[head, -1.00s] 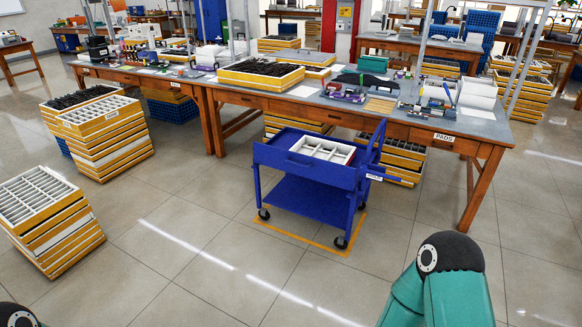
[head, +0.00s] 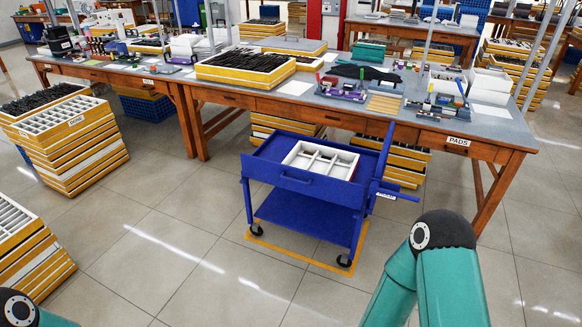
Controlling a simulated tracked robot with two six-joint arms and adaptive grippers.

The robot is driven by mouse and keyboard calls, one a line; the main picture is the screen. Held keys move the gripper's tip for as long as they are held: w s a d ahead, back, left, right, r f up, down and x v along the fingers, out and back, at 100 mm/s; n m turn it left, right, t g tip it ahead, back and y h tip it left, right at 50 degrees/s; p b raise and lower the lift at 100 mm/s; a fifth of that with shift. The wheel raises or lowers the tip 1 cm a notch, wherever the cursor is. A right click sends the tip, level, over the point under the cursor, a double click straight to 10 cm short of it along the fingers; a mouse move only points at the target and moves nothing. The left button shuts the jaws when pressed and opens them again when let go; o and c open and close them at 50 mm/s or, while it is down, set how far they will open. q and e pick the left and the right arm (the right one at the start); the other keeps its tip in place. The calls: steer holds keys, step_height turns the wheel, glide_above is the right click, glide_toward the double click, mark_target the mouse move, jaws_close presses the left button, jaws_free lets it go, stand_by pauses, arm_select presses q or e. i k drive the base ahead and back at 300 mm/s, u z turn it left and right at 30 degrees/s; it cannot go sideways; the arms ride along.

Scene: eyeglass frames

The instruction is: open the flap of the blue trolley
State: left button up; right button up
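The blue trolley (head: 308,211) stands on the floor inside a yellow outline, in front of a long workbench. It has a top tray, a lower shelf and black castors. A white divided tray (head: 321,160) sits in its top. A blue flap (head: 388,160) is on its right side, with a blue bar and a small white label at its lower end; its exact angle is hard to tell. My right arm shows at the lower right and a bit of my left arm at the lower left. Both grippers are out of view.
The workbench (head: 290,84) runs behind the trolley, carrying trays and tools. Stacks of yellow-edged trays (head: 78,150) stand at the left, with another stack (head: 25,250) nearer me. The floor (head: 170,240) in front and left of the trolley is clear.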

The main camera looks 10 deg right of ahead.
mark_target(343, 193)
steer(key=z, duration=0.05)
steer(key=i, duration=1.35)
steer(key=u, duration=0.45)
